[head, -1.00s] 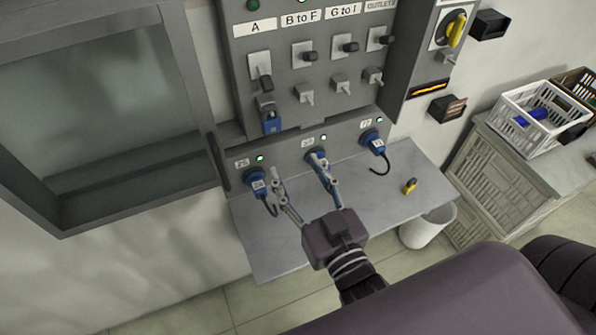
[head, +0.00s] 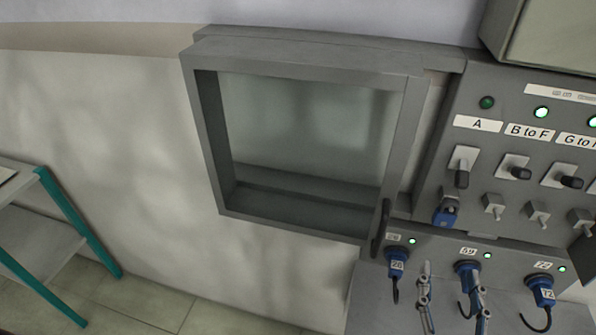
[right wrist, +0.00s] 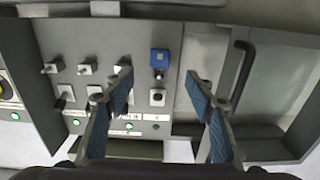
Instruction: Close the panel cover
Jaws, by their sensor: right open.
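The panel cover (head: 300,130) is a grey frame with a glassy pane. It stands swung open to the left of the switch panel (head: 480,103) in the head view. Its dark bar handle (head: 380,230) is at the lower right of the frame. In the wrist view the cover (right wrist: 278,88) is at the right, with its handle (right wrist: 238,72) upright. My right gripper (head: 450,290) is open and empty in front of the lower plug row; its body is cut off below. In the wrist view its fingers (right wrist: 160,88) are spread, apart from the handle. My left gripper is out of view.
Blue plugs (head: 397,262) with hanging cords sit in the lower panel strip, above a grey shelf (head: 365,310). A blue padlock (head: 446,212) hangs below switch A. A teal-legged rack (head: 65,215) stands at the far left. The wall left of the cover is clear.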

